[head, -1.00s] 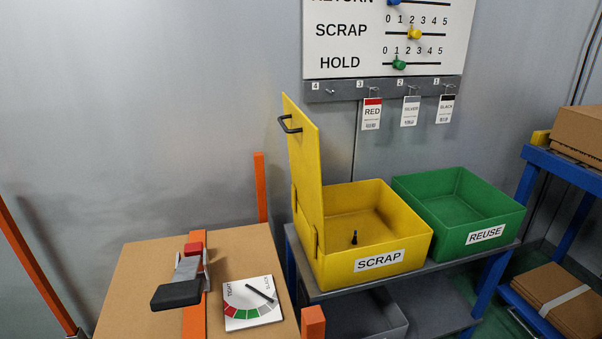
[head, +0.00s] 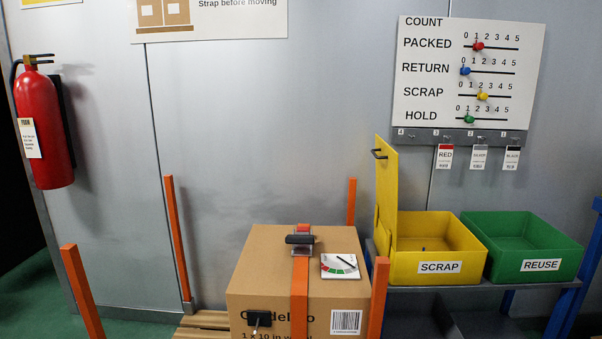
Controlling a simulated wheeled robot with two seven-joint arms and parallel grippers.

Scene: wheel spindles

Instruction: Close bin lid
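The yellow SCRAP bin (head: 440,263) stands on a grey shelf in the head view, right of centre. Its yellow lid (head: 386,200) stands upright, open, hinged at the bin's left side. A black handle (head: 380,154) sits near the lid's top, on its outer left face. A small dark object (head: 424,249) is inside the bin. Neither of my grippers is in view.
A green REUSE bin (head: 525,243) stands open right of the yellow bin. A strapped cardboard box (head: 262,275) with a gauge card (head: 339,265) stands left of it, among orange posts (head: 379,297). A count board (head: 470,75) hangs behind. A fire extinguisher (head: 43,125) hangs far left.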

